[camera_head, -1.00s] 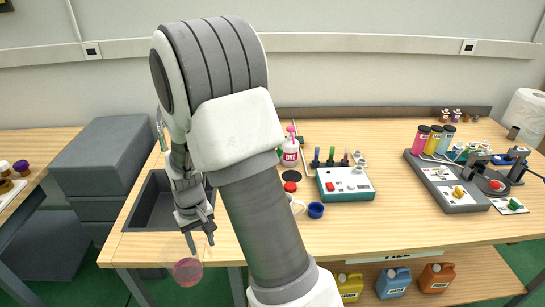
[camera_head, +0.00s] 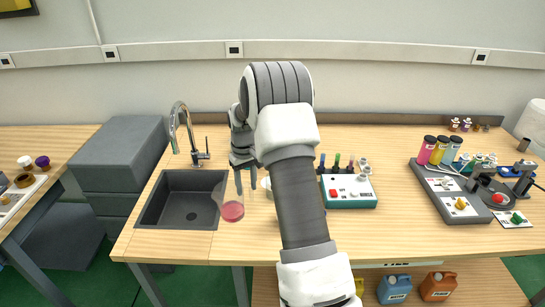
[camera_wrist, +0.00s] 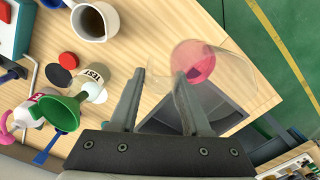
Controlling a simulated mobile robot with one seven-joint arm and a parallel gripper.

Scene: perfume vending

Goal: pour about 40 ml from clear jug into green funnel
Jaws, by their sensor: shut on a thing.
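The clear jug (camera_head: 232,211), with pink liquid low in it, is beneath my gripper (camera_head: 246,188), by the sink's right edge in the head view. In the wrist view, the jug (camera_wrist: 193,60) is at my gripper (camera_wrist: 158,78), whose fingers stand apart, shut on it; the exact contact is hard to see. The green funnel (camera_wrist: 58,112) is at the left of the wrist view, beside a bottle labelled TEST (camera_wrist: 95,82); whether it sits in that bottle is unclear. My arm hides the funnel in the head view.
The sink (camera_head: 178,200) with its tall tap (camera_head: 186,130) lies left of the jug. A cup of dark liquid (camera_wrist: 93,20) and a red cap (camera_wrist: 68,60) stand near the TEST bottle. A teal-edged device (camera_head: 347,190) is right of my arm.

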